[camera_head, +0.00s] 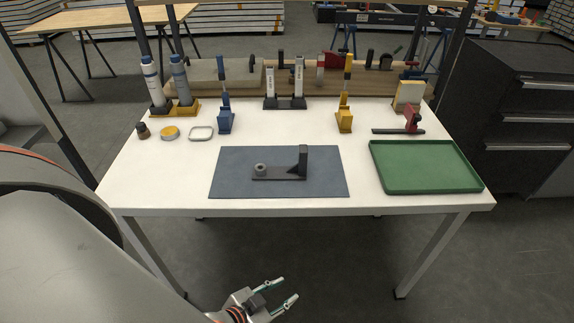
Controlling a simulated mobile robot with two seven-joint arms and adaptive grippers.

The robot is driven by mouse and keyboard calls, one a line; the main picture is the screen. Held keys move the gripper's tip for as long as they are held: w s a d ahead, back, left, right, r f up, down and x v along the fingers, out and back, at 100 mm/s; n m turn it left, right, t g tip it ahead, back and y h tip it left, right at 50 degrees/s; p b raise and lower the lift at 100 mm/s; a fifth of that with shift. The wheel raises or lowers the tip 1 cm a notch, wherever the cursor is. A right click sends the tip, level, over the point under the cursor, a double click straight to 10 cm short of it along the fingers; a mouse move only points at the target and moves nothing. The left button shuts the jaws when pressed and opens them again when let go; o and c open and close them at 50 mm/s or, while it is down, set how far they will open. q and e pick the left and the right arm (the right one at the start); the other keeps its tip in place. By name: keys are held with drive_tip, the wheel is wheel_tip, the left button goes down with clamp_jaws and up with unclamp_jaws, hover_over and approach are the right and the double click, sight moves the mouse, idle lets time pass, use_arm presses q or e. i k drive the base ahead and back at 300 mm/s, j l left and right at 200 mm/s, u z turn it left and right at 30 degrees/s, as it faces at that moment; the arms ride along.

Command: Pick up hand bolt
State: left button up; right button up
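I cannot tell for certain which thing is the hand bolt. A small dark knob-like piece with a brownish lower part (142,130) stands at the left end of the white table and may be it. A dark grey fixture (280,172) lies on the blue-grey mat (230,180), with a round hollow boss at its left end and an upright block at its right. My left gripper (287,290) is open and empty, low in front of the table, below the tabletop's front edge and well away from these things. My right gripper is not in view.
The white table (360,204) also carries a yellow round tin (170,132), a metal ring-like frame (201,133), a blue clamp (226,118), a yellow clamp (345,118), a red-handled tool (411,121) and a green tray (425,187). Bottles stand back left. The front left tabletop is clear.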

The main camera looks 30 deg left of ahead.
sight(141, 127)
drive_tip(key=u, duration=2)
